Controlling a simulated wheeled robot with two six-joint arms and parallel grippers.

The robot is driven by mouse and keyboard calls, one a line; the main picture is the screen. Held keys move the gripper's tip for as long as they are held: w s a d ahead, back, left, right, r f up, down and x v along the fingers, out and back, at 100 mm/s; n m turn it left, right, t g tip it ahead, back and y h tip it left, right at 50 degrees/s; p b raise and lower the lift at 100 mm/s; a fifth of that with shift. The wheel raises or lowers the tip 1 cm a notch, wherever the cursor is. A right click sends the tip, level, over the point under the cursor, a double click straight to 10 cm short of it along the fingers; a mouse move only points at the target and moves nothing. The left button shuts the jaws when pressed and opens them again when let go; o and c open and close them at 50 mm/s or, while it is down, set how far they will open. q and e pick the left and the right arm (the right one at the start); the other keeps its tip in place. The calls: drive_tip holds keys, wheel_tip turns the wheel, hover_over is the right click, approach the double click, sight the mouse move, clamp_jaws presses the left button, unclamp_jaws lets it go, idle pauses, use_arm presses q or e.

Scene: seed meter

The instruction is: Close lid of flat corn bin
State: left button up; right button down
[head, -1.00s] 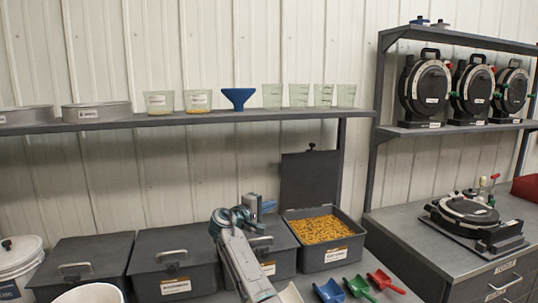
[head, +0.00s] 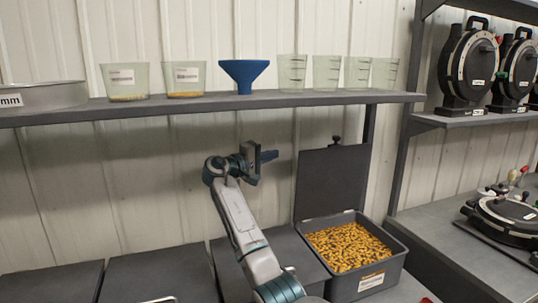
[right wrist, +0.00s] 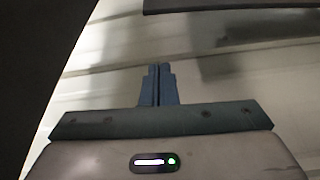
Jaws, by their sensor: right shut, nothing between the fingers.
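The flat corn bin (head: 372,281) is a dark grey box full of yellow corn (head: 346,246) at the lower right of the head view. Its lid (head: 331,186) stands upright at the bin's back edge, open, with a small black knob (head: 336,140) on top. My right gripper (head: 268,156) is raised to the left of the lid, apart from it, its fingers pointing right. It is shut and empty; the closed fingers also show in the right wrist view (right wrist: 158,85). My left gripper is not in view.
Closed dark bins (head: 160,275) stand left of the corn bin. A shelf (head: 230,105) above holds cups and a blue funnel (head: 243,75). Black round devices (head: 465,65) fill the right shelf. The wall behind is bare below the shelf.

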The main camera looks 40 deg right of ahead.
drive_tip(key=d+p, duration=0.3)
drive_tip(key=d, duration=0.4)
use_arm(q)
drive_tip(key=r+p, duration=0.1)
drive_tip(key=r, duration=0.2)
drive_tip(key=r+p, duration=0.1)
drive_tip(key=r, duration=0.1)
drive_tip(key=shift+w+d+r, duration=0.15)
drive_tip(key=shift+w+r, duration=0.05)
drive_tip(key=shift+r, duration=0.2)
use_arm(e)
drive_tip(key=s, duration=0.1)
drive_tip(key=s+a, duration=0.1)
drive_tip(key=s, duration=0.1)
drive_tip(key=shift+s+f, duration=0.1)
drive_tip(key=shift+s, duration=0.15)
drive_tip(key=shift+a, duration=0.1)
